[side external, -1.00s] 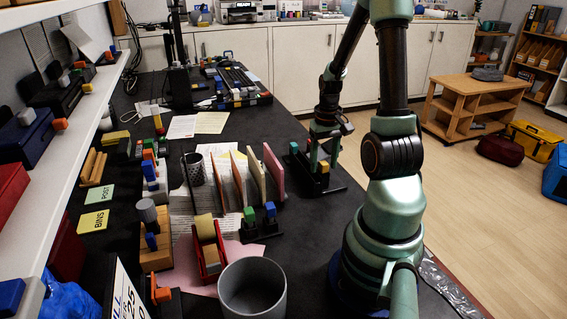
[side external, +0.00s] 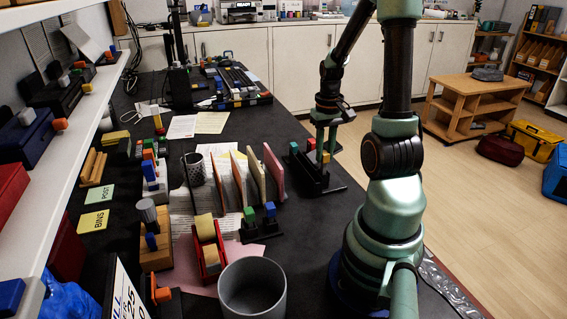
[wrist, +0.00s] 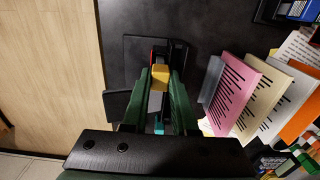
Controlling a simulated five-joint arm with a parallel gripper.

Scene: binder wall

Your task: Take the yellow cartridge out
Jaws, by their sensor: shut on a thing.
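The yellow cartridge (side external: 326,157) stands over the black holder (side external: 318,184) near the right edge of the dark table. In the wrist view its yellow top (wrist: 159,77) and a grey part show between my two green fingers. My gripper (side external: 326,145) is shut on it from above, fingers pointing down. I cannot tell whether the cartridge's lower end is still inside the holder. A red block (wrist: 159,56) and a teal block (wrist: 159,124) show in line with it, on either side.
Several upright folders (side external: 256,175) stand to the left of the holder, the pink one (wrist: 238,88) nearest. A small stand with green and blue blocks (side external: 269,210) and a grey cup (side external: 252,288) are closer to the camera. The table's right edge is close by.

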